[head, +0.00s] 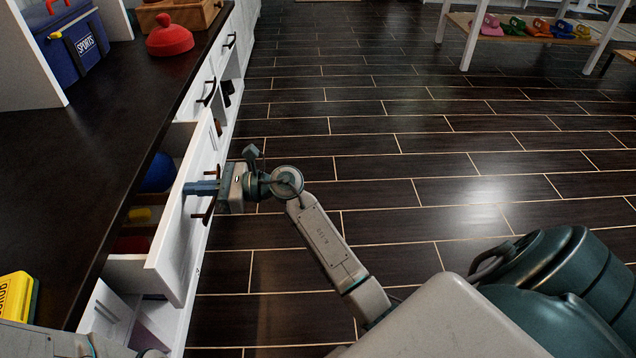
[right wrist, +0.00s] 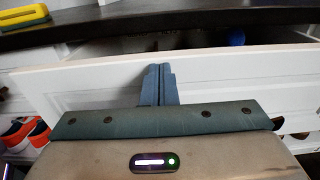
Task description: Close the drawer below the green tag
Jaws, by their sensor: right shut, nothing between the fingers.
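A white drawer (head: 168,262) stands partly open under the dark countertop in the head view. Its front also fills the middle of the right wrist view (right wrist: 80,88). I see no green tag.
Other closed fronts with handles lie beyond the drawer. The dark tiled floor (head: 400,140) is clear to the right, before a shoe rack (head: 490,38).

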